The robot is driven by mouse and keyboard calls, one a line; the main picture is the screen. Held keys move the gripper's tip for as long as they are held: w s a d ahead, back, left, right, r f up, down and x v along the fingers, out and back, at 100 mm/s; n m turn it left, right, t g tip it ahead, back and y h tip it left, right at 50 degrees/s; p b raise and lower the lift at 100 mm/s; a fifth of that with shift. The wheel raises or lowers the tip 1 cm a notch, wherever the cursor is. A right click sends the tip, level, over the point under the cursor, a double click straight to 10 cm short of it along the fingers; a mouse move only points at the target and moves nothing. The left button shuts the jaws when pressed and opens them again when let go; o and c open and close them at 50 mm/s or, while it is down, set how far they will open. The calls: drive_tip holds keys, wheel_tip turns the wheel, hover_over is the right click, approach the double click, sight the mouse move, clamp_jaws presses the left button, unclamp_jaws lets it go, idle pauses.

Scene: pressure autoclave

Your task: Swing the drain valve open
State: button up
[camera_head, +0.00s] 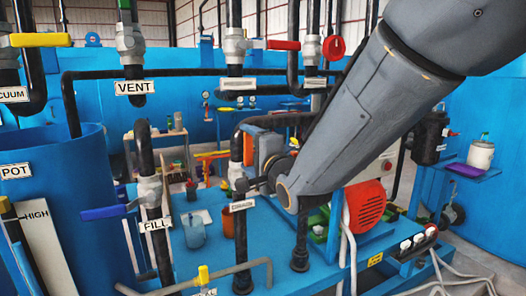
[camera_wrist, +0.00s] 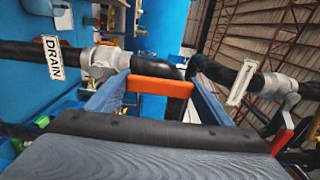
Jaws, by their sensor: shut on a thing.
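The drain valve (camera_head: 237,172) is a grey metal body on a dark vertical pipe, above a DRAIN label (camera_head: 242,205) in the head view. In the wrist view the valve body (camera_wrist: 104,60) shows beside its label (camera_wrist: 53,57). Its orange lever handle (camera_wrist: 160,88) lies across the space between the blue-grey fingers of my gripper (camera_wrist: 157,82). My gripper is shut on this handle.
The fill valve (camera_head: 149,188) with a blue handle (camera_head: 108,212) stands to the left. A red handle (camera_head: 283,45) and a round red knob (camera_head: 333,47) are above. A red ribbed motor cover (camera_head: 365,205) is at the right. Pipes crowd the space around my arm.

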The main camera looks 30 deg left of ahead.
idle(0.4)
drive_tip(key=o, duration=1.2)
drive_tip(key=shift+b+v, duration=0.9)
drive_tip(key=shift+v, duration=3)
drive_tip(key=shift+w, duration=0.1)
